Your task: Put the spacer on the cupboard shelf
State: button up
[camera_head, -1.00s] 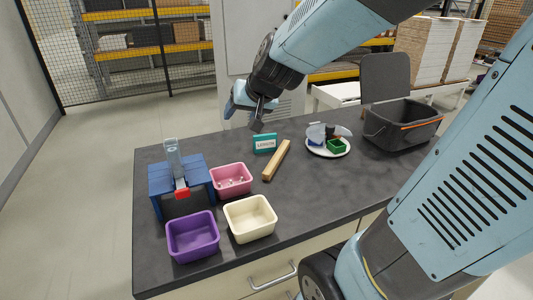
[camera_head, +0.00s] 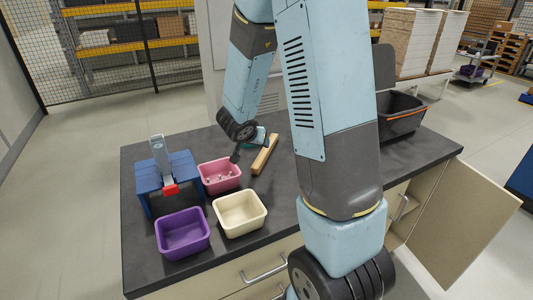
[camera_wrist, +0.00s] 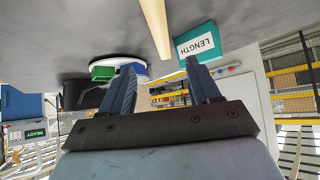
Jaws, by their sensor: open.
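The wooden bar, which looks like the spacer (camera_head: 264,156), lies on the dark bench top to the right of the pink bin; in the wrist view the bar (camera_wrist: 156,28) runs in from the top edge. My gripper (camera_head: 236,156) is above the bench beside the bar, with the pink bin just left of it. In the wrist view its two fingers (camera_wrist: 160,70) stand apart with nothing between them. The cupboard (camera_head: 398,212) is under the bench at right, its door (camera_head: 467,222) swung open. Its shelf is not clearly visible.
Pink (camera_head: 219,176), purple (camera_head: 182,234) and cream (camera_head: 239,213) bins and a blue stand (camera_head: 165,178) crowd the left. A LENGTH card (camera_wrist: 197,43) and a plate with green and blue blocks (camera_wrist: 104,71) are nearby. A dark tub (camera_head: 400,115) stands at right.

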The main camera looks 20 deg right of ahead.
send_near(265, 150)
jog(key=x, duration=0.4)
jog(key=shift+s+d, duration=0.1)
jog(key=shift+s, duration=0.05)
jog(key=shift+x, duration=2.95)
grip_shut()
jog(key=shift+r, duration=0.1)
jog(key=shift+r, duration=0.1)
